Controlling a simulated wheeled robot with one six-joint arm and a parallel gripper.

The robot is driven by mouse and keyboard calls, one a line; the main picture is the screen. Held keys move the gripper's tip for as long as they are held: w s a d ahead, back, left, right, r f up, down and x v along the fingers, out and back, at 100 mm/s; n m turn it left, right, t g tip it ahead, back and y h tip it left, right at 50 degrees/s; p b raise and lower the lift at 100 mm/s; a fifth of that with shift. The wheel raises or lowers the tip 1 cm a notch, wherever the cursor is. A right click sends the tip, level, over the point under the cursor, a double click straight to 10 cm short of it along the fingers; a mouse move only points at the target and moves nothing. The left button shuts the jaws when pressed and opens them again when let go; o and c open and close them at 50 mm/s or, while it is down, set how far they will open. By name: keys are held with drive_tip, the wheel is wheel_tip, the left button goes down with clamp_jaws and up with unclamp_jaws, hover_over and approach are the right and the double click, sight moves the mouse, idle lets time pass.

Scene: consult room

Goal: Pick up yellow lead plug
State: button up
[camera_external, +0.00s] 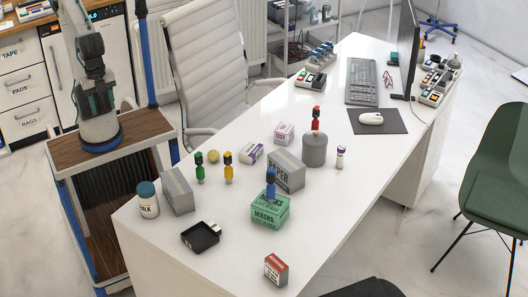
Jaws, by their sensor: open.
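The yellow lead plug (228,172) stands upright on the white desk (330,220), with a dark part on it. A similar green plug (200,172) stands just to its left. A blue plug (270,188) stands on the green masks box (270,212), and a red plug (315,122) stands on a grey cylinder (314,151). My arm rises from the wooden-topped cart at the left and runs out of the top of the picture. My gripper is not in view, and nothing touches the yellow plug.
A black tray (200,237) lies in front.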

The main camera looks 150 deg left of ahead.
drive_tip(key=m+g, duration=0.1)
drive_tip(key=m, duration=0.3)
hover_over(228, 162)
drive_tip(key=s, duration=0.1)
drive_tip(key=f, duration=1.6)
drive_tip(key=shift+a+f, duration=0.15)
drive_tip(key=shift+a, duration=0.05)
drive_tip(key=f, duration=0.7)
drive_tip(key=shift+s+a, duration=0.15)
drive_tip(key=shift+s, duration=0.05)
drive_tip(key=shift+f, duration=0.35)
drive_tip(key=c, duration=1)
